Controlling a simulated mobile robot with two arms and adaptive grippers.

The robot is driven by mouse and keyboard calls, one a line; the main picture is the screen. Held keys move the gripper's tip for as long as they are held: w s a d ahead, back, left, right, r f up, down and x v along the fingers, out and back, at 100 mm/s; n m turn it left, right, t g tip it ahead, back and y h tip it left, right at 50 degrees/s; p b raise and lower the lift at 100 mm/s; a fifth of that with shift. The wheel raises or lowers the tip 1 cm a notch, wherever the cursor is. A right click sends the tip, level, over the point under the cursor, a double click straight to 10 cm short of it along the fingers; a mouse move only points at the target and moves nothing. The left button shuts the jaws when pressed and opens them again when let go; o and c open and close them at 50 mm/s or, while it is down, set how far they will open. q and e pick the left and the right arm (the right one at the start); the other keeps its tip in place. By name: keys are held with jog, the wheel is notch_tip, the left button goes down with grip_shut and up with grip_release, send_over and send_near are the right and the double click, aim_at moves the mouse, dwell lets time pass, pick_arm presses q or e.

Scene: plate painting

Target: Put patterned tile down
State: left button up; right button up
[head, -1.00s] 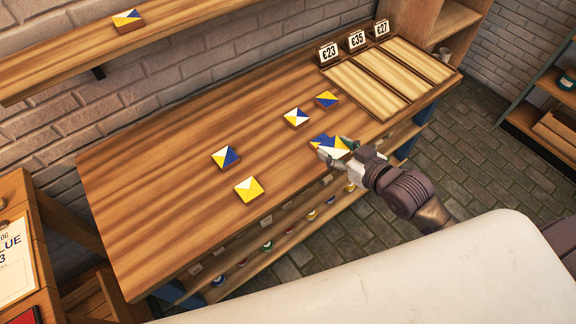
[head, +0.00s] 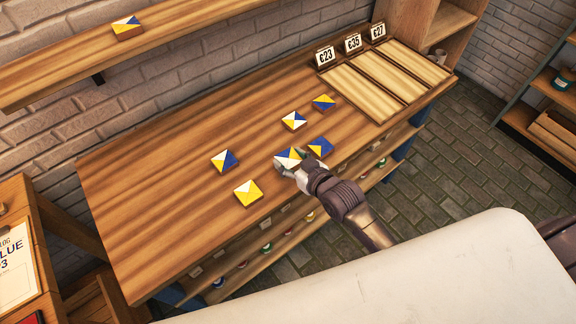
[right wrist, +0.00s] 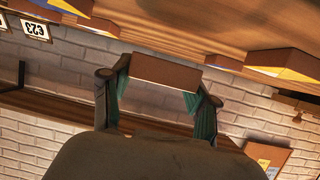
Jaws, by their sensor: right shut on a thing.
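My right gripper (head: 287,168) is over the front part of the wooden table (head: 140,190). It is shut on a patterned tile (head: 289,156) in blue, white and yellow. In the right wrist view the held tile (right wrist: 166,73) shows edge-on between the two fingers, close to the table surface; I cannot tell if it touches. A blue and yellow tile (head: 320,147) lies just right of it. Other tiles lie on the table: a white and yellow one (head: 248,193), a blue, white and yellow one (head: 224,161), another (head: 293,121) and a blue and yellow one (head: 324,102). My left gripper is not in view.
A tray with three slots (head: 388,85) stands at the table's right end, with price signs (head: 352,43) behind it. A wall shelf (head: 190,24) holds one tile (head: 126,25). The table's left part is clear.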

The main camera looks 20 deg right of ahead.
aim_at(288, 167)
jog(key=shift+w+a+f, duration=0.15)
jog(key=shift+w+a, duration=0.05)
jog(key=shift+a, duration=0.1)
notch_tip(288, 167, down, 2)
jog(key=shift+f, duration=0.1)
jog(key=shift+f+p, duration=0.25)
jog(key=shift+p, duration=0.2)
jog(key=shift+f, duration=0.45)
jog(key=shift+f, duration=0.1)
jog(key=shift+f, duration=0.15)
jog(key=o, duration=1.2)
jog(key=shift+o, duration=0.2)
